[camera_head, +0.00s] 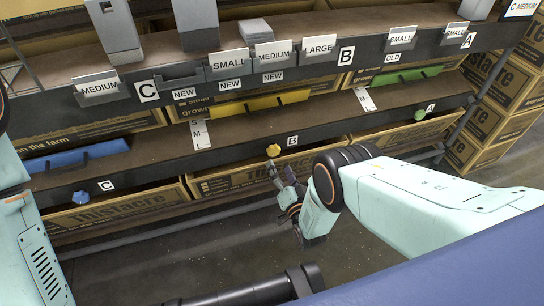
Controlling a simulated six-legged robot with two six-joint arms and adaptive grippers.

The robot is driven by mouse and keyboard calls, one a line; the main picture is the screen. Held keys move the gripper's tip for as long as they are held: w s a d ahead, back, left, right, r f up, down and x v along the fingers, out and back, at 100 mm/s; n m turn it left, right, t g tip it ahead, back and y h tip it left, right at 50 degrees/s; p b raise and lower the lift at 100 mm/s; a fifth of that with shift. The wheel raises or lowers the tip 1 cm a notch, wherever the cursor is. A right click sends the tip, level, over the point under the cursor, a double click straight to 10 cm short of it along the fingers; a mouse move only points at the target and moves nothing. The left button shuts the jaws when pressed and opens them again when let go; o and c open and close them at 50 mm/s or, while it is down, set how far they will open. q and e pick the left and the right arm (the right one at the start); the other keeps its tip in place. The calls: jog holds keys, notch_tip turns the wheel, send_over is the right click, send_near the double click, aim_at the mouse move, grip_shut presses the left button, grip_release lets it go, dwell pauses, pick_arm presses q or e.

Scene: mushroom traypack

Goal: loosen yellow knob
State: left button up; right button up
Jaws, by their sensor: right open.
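The yellow knob (273,150) sits on the front edge of the lower shelf, just left of the "B" label. My right gripper (277,170) is small and dark in this view, just below the knob. It is open, with nothing seen between its fingers. I cannot tell whether a fingertip touches the knob. My right arm reaches in from the right. Part of my left arm shows at the left edge, but its gripper is out of view.
A blue knob (80,197) and a green knob (420,114) sit on the same shelf edge (200,167). A yellow bar (260,103), blue bar (75,158) and green bar (407,76) lie behind. Cardboard boxes (122,214) stand below. The upper shelf's labelled rail overhangs.

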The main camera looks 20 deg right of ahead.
aim_at(274, 153)
jog(key=w+b, duration=0.3)
jog(key=w, duration=0.3)
jog(key=shift+d+f, duration=0.1)
jog(key=shift+w, duration=0.55)
jog(key=shift+c, duration=0.3)
jog(key=c, duration=1.1)
